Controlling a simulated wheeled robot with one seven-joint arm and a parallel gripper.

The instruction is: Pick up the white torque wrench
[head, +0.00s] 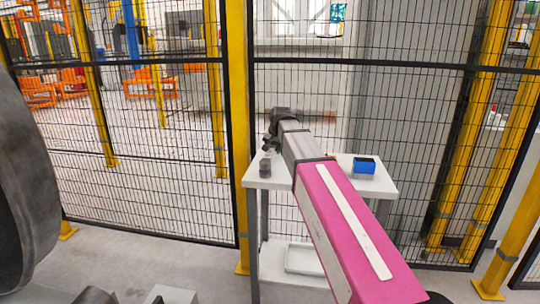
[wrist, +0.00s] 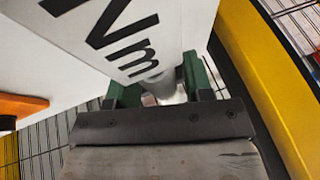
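In the wrist view a white body with large black "Nm" lettering (wrist: 125,30), which looks like the white torque wrench, fills the upper middle, very close. A grey round part (wrist: 168,88) shows at its lower end. My gripper (wrist: 160,90) has green fingers on either side of that lower end. A small gap shows beside the grey part, and the white body hides the fingertips, so I cannot tell if they press on it. In the head view my gripper (head: 272,143) is above the left back part of the white table (head: 270,181); the wrench cannot be made out there.
A blue box (head: 364,167) stands on the table's right side. A dark grey bottle-like object (head: 265,166) is at its left edge. Mesh fencing with yellow posts (head: 241,120) stands close behind the table. A large dark round part (head: 25,180) is at the far left.

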